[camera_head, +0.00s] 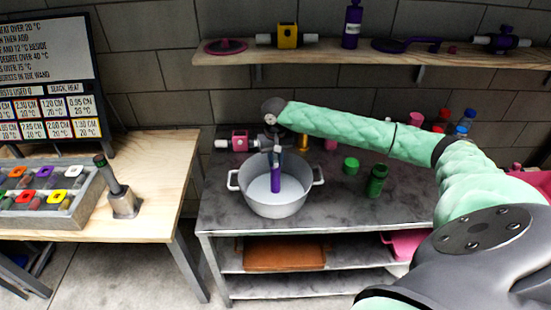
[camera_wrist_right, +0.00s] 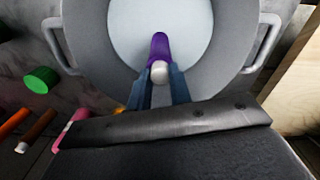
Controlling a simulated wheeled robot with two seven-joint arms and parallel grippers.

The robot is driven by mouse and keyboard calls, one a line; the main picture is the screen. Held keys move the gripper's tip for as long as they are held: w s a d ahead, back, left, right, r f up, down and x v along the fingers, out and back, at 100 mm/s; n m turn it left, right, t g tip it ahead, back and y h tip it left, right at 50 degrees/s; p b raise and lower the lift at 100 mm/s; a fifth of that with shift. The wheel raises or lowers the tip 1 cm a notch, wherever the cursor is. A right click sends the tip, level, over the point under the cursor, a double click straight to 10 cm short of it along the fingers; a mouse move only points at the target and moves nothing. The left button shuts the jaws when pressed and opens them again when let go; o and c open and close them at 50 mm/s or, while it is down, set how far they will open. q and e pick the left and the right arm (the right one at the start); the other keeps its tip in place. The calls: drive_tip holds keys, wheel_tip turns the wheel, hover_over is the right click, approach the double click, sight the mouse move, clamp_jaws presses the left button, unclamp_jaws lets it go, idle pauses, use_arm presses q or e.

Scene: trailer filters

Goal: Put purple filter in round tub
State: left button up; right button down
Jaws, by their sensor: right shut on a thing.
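The purple filter (camera_head: 275,181) is a slim purple cylinder, held upright or nearly so over the round tub. It also shows in the right wrist view (camera_wrist_right: 159,47), with a pale rounded end between the fingers. The round tub (camera_head: 242,197) is a grey two-handled pot on the metal table; its rim also shows in the right wrist view (camera_wrist_right: 86,50). My right gripper (camera_head: 274,157) is shut on the purple filter, above the tub's opening. The filter's lower end appears inside the tub's outline; I cannot tell whether it touches the bottom. My left gripper is not in view.
A green cylinder (camera_head: 376,181) and a green cap (camera_head: 351,165) stand right of the tub. A pink valve (camera_head: 239,142) lies behind it. A shelf (camera_head: 350,52) with parts runs above. A wooden table (camera_head: 160,165) with a grey tray (camera_head: 50,215) is at left.

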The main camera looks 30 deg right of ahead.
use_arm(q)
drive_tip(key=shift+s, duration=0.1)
use_arm(e)
drive_tip(key=shift+f, duration=0.1)
drive_tip(key=c, duration=1.3)
unclamp_jaws()
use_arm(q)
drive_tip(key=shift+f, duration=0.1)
use_arm(e)
drive_tip(key=shift+r, duration=0.35)
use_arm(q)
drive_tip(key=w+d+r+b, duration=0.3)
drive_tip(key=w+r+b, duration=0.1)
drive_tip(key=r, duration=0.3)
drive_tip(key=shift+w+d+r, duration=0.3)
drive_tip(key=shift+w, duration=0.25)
use_arm(e)
wheel_tip(320, 180, up, 12)
drive_tip(key=shift+f, duration=0.25)
